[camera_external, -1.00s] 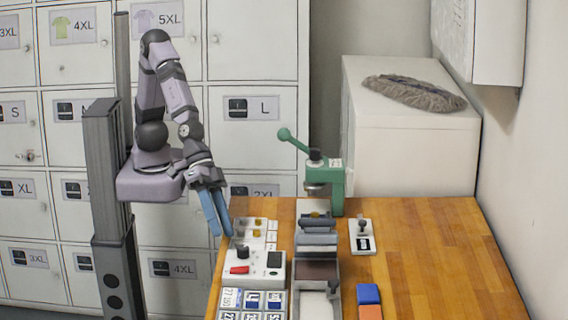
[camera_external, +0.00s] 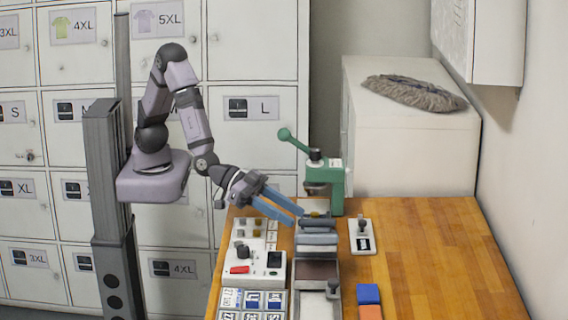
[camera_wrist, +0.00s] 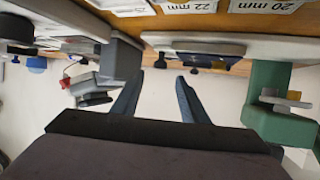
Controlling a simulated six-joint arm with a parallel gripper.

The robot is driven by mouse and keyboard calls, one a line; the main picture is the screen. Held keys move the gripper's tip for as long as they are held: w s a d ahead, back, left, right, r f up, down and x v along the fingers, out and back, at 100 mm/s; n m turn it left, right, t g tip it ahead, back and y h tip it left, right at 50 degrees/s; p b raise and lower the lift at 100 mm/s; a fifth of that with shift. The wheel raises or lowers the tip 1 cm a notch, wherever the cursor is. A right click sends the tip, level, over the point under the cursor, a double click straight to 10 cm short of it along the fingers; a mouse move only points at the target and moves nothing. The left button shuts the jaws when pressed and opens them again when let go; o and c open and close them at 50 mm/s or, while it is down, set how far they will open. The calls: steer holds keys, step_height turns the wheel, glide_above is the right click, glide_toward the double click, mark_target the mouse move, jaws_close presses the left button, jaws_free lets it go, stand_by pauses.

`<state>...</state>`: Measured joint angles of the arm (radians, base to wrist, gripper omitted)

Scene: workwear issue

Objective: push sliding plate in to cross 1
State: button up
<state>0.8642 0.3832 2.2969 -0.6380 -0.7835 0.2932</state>
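A grey rail unit (camera_external: 317,271) runs front to back on the bench. Grey blocks (camera_external: 318,238) sit across its far part, by the foot of the green lever press (camera_external: 337,186). I cannot clearly tell which part is the sliding plate, and no cross mark is readable. My gripper (camera_external: 297,216) has its blue fingers apart and empty, just left of the rail's far end, seemingly above the bench. In the wrist view, my gripper (camera_wrist: 160,76) shows a clear gap between its fingers. The press also shows at the right there (camera_wrist: 279,100).
A white control box (camera_external: 258,267) with knobs and a red switch stands left of the rail, with labelled trays (camera_external: 252,301) in front. A small white plate with a black knob (camera_external: 362,240) lies to the right. Blue (camera_external: 368,294) and orange (camera_external: 370,312) blocks lie front right. The right bench is clear.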

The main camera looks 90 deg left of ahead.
steer(key=shift+p+x, duration=0.6)
steer(key=shift+x, duration=2.65)
steer(key=shift+c, duration=0.6)
